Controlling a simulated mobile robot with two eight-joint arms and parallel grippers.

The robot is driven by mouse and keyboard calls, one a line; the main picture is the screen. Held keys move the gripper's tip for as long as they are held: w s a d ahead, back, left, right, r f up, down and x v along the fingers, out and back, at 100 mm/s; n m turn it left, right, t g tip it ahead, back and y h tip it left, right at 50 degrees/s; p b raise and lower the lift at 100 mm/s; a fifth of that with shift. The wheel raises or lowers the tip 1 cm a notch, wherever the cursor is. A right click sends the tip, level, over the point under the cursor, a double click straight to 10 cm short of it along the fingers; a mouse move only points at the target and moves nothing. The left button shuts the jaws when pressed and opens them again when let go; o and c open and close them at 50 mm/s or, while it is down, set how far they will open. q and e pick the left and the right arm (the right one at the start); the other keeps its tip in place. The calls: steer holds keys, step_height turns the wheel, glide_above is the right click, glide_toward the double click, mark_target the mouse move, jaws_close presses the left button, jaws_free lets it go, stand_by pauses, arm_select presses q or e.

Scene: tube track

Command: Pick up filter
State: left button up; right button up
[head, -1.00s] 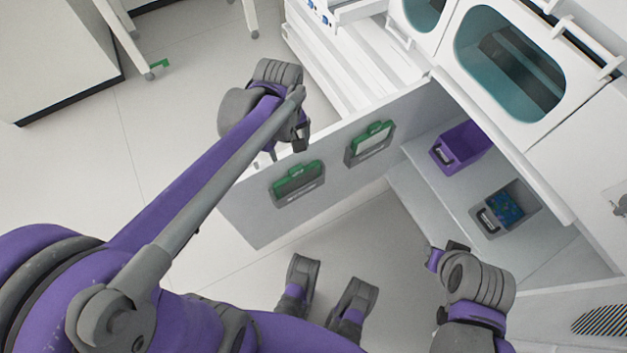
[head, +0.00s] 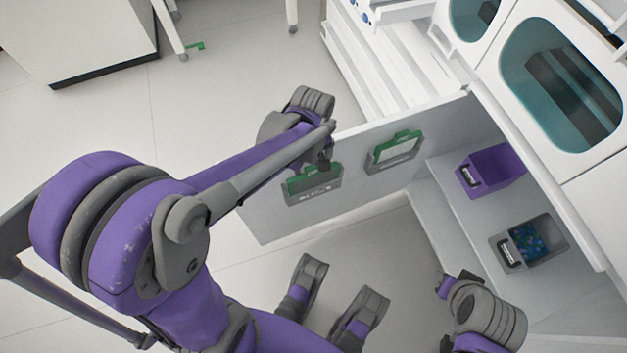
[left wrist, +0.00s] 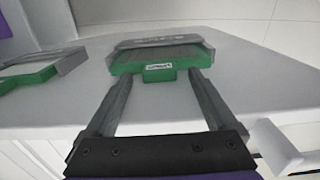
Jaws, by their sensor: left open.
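Two green filters sit in grey holders on the inner face of the open white door. The nearer filter (head: 303,183) is in the left holder, and the other filter (head: 402,142) is in the right holder. My left gripper (head: 324,162) is open at the top edge of the nearer filter. In the left wrist view its two fingers stand on either side of the small labelled tab of the filter (left wrist: 159,73), with gaps visible. The second filter (left wrist: 30,77) shows at the left there.
Inside the cabinet, a purple bin (head: 492,170) and a grey bin (head: 545,240) with blue-green contents stand on a shelf. White machine panels with teal windows (head: 560,85) rise at the upper right. Open floor (head: 100,120) lies left of the door.

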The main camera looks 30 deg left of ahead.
arm_select(q)
steer(key=shift+f, duration=0.65)
jaws_close()
steer(key=shift+r, duration=0.15)
steer(key=shift+r, duration=0.6)
step_height(320, 180, up, 27)
steer(key=p, duration=0.7)
steer(key=shift+f, duration=0.15)
